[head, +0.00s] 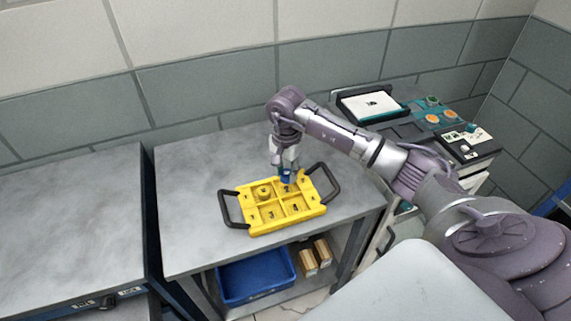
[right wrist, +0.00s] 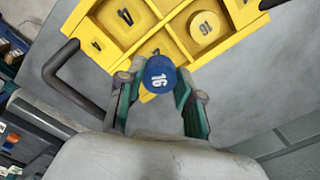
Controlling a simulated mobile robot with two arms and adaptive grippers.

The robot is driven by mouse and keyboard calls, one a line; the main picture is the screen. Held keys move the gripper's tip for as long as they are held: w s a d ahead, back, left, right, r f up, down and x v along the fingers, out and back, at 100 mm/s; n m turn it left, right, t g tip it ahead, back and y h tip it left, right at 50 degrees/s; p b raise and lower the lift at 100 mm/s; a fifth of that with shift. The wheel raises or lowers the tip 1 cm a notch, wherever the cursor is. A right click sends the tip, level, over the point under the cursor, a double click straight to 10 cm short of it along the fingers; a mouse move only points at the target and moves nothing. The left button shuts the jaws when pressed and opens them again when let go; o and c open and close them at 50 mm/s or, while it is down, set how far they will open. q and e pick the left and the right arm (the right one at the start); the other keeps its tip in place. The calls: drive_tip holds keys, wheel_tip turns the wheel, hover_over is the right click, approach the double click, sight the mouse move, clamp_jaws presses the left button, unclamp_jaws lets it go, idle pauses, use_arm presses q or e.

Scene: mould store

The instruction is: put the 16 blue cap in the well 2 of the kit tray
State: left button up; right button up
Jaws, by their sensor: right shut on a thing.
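The blue cap (right wrist: 158,75), marked 16, is held between the fingers of my right gripper (right wrist: 157,90). In the head view the right gripper (head: 286,174) points down over the far right part of the yellow kit tray (head: 273,228), with the blue cap hardly visible at its tips. The wrist view shows the tray (right wrist: 166,45) just beyond the cap; whether the cap touches it I cannot tell. A yellow cap (right wrist: 205,27) marked 16 sits in one well. Other wells show dark numbers I cannot read surely. My left gripper is out of view.
The tray has black handles (head: 231,209) at both ends and stands on a grey table (head: 190,185) with free room to its left. A blue bin (head: 255,280) is on the shelf below. A bench with a device (head: 370,106) and orange round pieces stands at right.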

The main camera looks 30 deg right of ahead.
drive_tip(key=shift+f, duration=0.15)
drive_tip(key=shift+f+b, duration=1.5)
drive_tip(key=shift+b, duration=0.05)
